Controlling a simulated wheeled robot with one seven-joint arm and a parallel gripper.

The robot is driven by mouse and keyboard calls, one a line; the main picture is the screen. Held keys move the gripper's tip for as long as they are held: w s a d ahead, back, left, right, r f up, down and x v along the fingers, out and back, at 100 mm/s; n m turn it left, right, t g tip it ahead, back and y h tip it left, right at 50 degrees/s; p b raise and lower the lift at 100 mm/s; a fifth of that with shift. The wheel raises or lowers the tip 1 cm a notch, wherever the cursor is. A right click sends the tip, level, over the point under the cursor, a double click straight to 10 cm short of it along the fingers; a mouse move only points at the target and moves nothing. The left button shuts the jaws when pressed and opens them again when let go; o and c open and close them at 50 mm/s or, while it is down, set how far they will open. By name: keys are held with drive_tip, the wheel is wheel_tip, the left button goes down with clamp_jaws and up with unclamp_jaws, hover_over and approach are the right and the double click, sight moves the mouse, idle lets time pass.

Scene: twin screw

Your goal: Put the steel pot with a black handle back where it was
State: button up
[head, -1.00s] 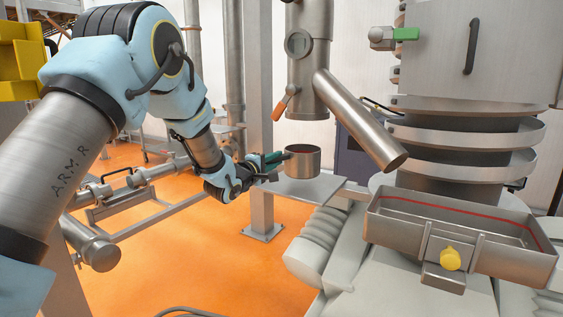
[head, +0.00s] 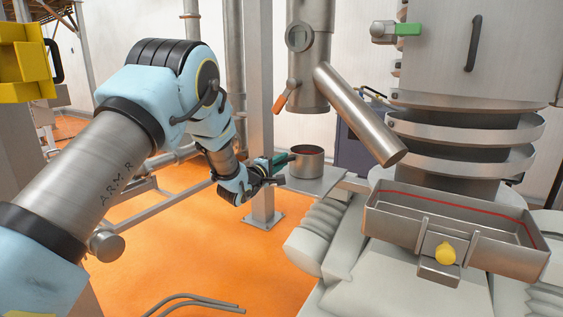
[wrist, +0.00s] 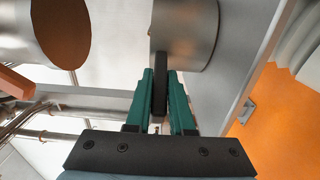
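The steel pot (head: 307,162) is upright at a flat metal shelf (head: 325,184) beside the grey post. I cannot tell if its base touches the shelf or hangs just above it. My gripper (head: 281,162) is at the pot's left side in the head view. In the wrist view, the pot (wrist: 188,35) is ahead of the fingers. Its black handle (wrist: 160,88) lies between the green fingers of my gripper (wrist: 160,80), which are closed on it. The pot's inside is mostly hidden.
A slanted steel pipe (head: 358,115) hangs right of the pot, below a vertical pipe with an orange lever (head: 280,103). A grey post (head: 259,120) stands behind my gripper. A steel tray (head: 455,225) with a yellow knob is at right. Orange floor (head: 190,250) is open below.

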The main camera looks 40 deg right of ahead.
drive_tip(key=o, duration=0.4)
drive_tip(key=shift+o, duration=0.2)
drive_tip(key=shift+r+p, duration=0.3)
drive_tip(key=b+v, duration=0.4)
drive_tip(key=v, duration=0.8)
drive_tip(key=shift+f, duration=0.2)
